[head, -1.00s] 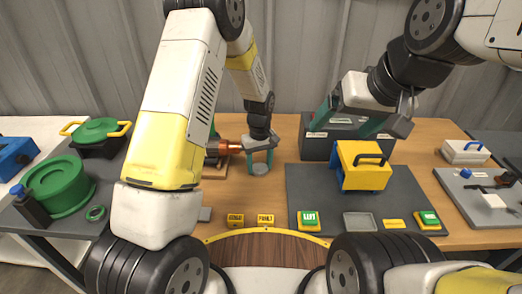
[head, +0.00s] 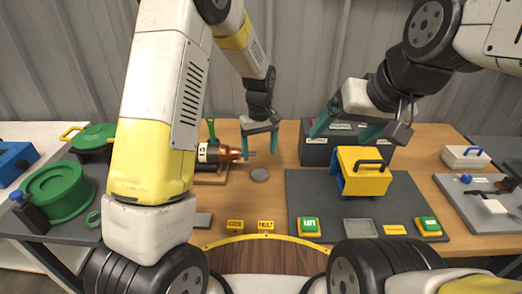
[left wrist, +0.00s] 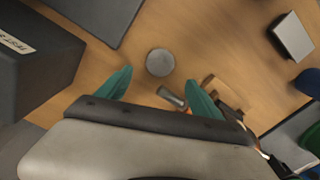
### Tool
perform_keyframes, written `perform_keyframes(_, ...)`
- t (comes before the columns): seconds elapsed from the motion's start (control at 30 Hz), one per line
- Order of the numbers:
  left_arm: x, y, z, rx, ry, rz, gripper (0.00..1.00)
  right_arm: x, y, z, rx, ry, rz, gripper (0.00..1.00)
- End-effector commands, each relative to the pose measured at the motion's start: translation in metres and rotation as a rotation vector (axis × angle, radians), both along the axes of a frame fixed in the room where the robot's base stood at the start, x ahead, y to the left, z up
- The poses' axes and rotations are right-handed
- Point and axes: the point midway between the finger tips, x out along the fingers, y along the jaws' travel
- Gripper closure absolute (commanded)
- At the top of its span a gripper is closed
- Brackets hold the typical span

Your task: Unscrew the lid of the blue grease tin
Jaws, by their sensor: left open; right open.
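A dark blue round thing (left wrist: 308,82), likely the blue grease tin, is cut off at the right edge of the left wrist view. In the head view I cannot make it out; my left arm blocks that part of the table. A flat grey disc (head: 260,174) lies on the wood and shows in the left wrist view (left wrist: 160,62); I cannot tell whether it is a lid. My left gripper (head: 260,149) is open and empty above and behind the disc. My right gripper (head: 341,137) is open above the yellow-topped box, apart from it.
A copper rotor (head: 223,153) lies on a wooden stand beside my left gripper. A dark grey box (head: 316,152) stands behind the yellow-topped box (head: 363,181), which sits on a grey mat (head: 306,190). A grey block (head: 203,220) lies near the front. A green drum (head: 60,190) stands at left.

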Motion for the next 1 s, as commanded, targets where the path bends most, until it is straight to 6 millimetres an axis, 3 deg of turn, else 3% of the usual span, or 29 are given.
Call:
perform_keyframes(0.33,-0.004,0.005,0.045,-0.013,-0.014,-0.007,0.24,0.0,0.0,0.0,0.0,0.0,0.0,0.15)
perform_keyframes(0.47,-0.02,0.022,0.085,-0.054,-0.065,-0.042,0.24,0.0,0.0,0.0,0.0,0.0,0.0,0.15)
perform_keyframes(0.7,-0.086,0.067,0.174,-0.13,-0.228,-0.168,0.24,0.0,0.0,0.0,0.0,0.0,0.0,0.15)
perform_keyframes(0.9,-0.156,0.095,0.217,-0.139,-0.381,-0.283,0.24,0.0,0.0,0.0,0.0,0.0,0.0,0.15)
perform_keyframes(1.0,-0.189,0.105,0.227,-0.124,-0.453,-0.338,0.24,0.0,0.0,0.0,0.0,0.0,0.0,0.15)
